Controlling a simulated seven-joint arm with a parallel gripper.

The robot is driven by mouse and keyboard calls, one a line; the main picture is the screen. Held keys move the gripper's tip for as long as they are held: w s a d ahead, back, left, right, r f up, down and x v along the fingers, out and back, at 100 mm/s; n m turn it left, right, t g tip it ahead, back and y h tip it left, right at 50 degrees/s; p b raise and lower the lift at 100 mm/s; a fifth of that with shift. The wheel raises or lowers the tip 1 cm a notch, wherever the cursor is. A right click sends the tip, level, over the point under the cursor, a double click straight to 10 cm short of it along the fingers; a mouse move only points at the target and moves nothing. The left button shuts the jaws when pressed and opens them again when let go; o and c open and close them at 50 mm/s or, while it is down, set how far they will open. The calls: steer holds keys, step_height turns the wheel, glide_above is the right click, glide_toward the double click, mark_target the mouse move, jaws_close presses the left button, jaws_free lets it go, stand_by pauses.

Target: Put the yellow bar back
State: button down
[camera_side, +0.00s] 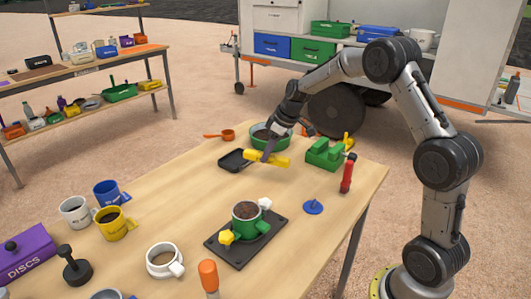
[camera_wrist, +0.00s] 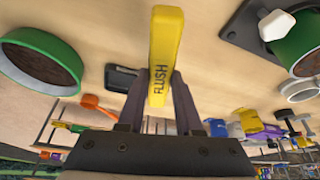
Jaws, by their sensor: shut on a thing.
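The yellow bar (camera_side: 267,158), marked "FLUSH", is between the two dark fingers of my gripper (camera_side: 268,151) near the far side of the table. In the wrist view the bar (camera_wrist: 163,50) stretches away from the fingers (camera_wrist: 158,98), which are closed on its sides. In the side view the bar overlaps the right edge of a shallow black tray (camera_side: 234,160); its exact height over the table is hard to tell. The tray (camera_wrist: 120,78) also shows beside the left finger in the wrist view.
A green bowl of soil (camera_side: 285,143) stands behind the bar. A green block fixture (camera_side: 325,153) and red-handled tool (camera_side: 347,173) are to its right. A green mould (camera_side: 250,225) on a dark plate stands in front. Mugs (camera_side: 107,193) are at left. Bare wood lies between.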

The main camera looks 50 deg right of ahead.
steer(key=shift+f, duration=3.75)
steer(key=shift+f, duration=0.65)
steer(key=c, duration=0.9)
jaws_free()
steer(key=o, duration=0.6)
steer(key=shift+c, duration=0.2)
steer(key=c, duration=0.5)
